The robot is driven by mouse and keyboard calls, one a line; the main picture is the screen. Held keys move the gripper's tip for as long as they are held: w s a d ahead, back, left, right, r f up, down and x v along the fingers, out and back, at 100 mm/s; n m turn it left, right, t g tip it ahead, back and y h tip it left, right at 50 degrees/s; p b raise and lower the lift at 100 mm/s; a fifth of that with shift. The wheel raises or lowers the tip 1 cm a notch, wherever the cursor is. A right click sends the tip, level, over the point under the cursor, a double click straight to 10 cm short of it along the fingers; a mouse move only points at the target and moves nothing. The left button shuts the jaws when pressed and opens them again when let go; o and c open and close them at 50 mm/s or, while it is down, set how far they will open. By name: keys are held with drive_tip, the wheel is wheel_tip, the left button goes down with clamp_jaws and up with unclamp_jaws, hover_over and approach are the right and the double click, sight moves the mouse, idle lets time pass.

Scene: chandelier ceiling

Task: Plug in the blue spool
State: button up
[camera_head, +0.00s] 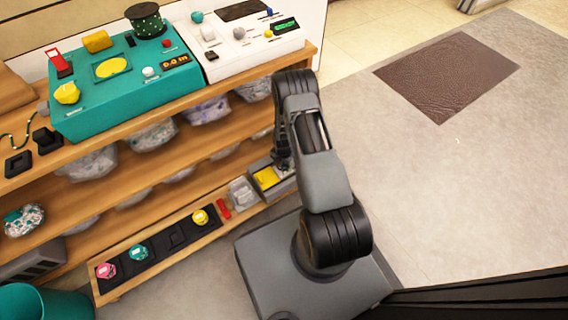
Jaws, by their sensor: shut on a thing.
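My gripper (283,158) points down at the lower shelf's right end, beside a grey box with a yellow square top (266,178). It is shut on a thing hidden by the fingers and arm. I cannot make out a clearly blue spool. A black tray (172,235) on the low shelf holds a pink spool (106,270), a teal spool (138,252) and a yellow spool (200,217). The tray's place between the teal and yellow spools is empty.
A teal console (125,85) and a white console (245,42) stand on the wooden shelf top. Bagged items (152,134) fill the shelf below. A red piece (223,208) lies right of the tray. A teal bin (30,302) stands lower left. The floor at right is open, with a brown mat (447,75).

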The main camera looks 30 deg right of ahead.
drive_tip(key=shift+f+b, duration=0.6)
idle(0.9)
drive_tip(key=o, duration=1)
drive_tip(key=shift+o, duration=0.6)
drive_tip(key=shift+o, duration=0.9)
drive_tip(key=shift+r, duration=0.1)
drive_tip(key=shift+r+p, duration=2.75)
drive_tip(key=shift+r, duration=1)
